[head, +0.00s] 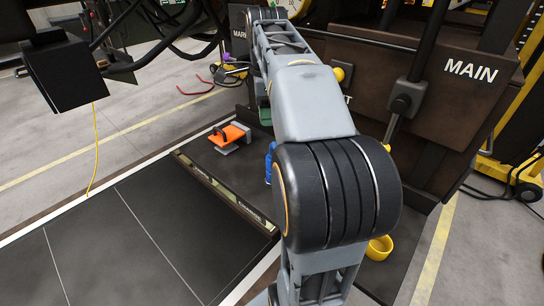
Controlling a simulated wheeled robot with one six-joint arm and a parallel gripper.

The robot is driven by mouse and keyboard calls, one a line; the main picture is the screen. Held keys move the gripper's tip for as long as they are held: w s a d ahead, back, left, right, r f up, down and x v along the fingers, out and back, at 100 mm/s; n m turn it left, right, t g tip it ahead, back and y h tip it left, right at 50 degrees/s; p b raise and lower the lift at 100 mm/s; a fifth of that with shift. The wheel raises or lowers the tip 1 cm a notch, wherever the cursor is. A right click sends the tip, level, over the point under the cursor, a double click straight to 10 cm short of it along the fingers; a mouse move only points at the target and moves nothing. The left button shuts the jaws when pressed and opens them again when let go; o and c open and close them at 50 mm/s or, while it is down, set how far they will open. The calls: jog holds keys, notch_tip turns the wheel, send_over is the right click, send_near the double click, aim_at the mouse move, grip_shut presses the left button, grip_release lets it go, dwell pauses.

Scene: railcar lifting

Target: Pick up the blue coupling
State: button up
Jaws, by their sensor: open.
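A blue object (269,162), likely the blue coupling, shows as a narrow strip on the dark surface just left of my arm's large black joint. Most of it is hidden behind my arm. My arm runs up the middle of the view and bends away at the top. I cannot make out my gripper's fingers, so its place relative to the blue object cannot be told.
An orange-topped block (229,134) lies left of the blue object. A yellow cup-like part (379,248) stands right of my arm. A dark cabinet marked MAIN (455,110) with a lever blocks the right. The dark panel (110,245) at lower left is clear.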

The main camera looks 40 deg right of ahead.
jog(key=f, duration=0.2)
jog(key=d+f+m, duration=0.1)
jog(key=f, duration=0.1)
jog(key=f+m, duration=0.1)
jog(key=f, duration=0.1)
jog(key=shift+s+d+f, duration=0.1)
jog(key=shift+d+f, duration=0.15)
jog(key=shift+f, duration=0.05)
jog(key=shift+s+a+f, duration=0.1)
jog(key=shift+s+f, duration=0.05)
jog(key=shift+f, duration=2.65)
jog(key=shift+c, duration=0.5)
grip_shut()
